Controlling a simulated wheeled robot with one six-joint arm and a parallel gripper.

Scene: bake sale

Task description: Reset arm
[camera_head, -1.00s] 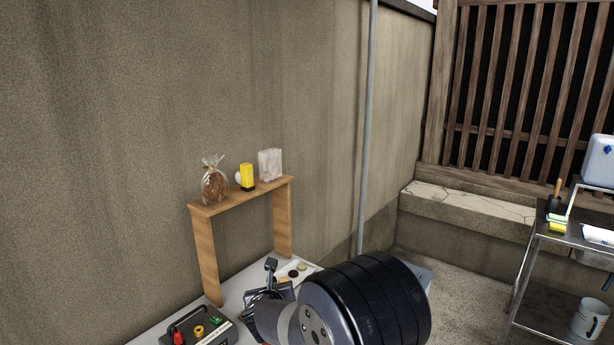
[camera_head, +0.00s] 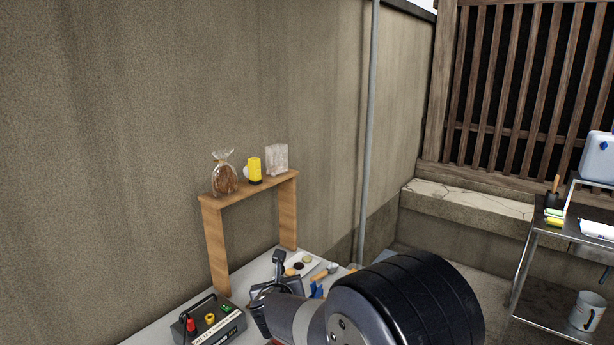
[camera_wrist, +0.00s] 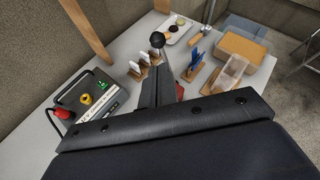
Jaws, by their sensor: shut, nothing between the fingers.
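My arm reaches over the white table (camera_wrist: 50,155) from the lower right of the head view. My gripper (camera_head: 278,258) is shut and empty above the table, in front of the wooden shelf stand. In the wrist view my gripper (camera_wrist: 158,42) points up the picture, its fingers together. No object is seen held in it. Part of the table is hidden behind my arm.
A control box (camera_head: 208,322) with red and yellow knobs stands left of my gripper. The shelf (camera_head: 248,186) bears a bagged loaf (camera_head: 223,175). A plate (camera_wrist: 178,30), blue item (camera_wrist: 195,62) and clear container (camera_wrist: 228,75) crowd the table. A cart (camera_head: 560,232) stands right.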

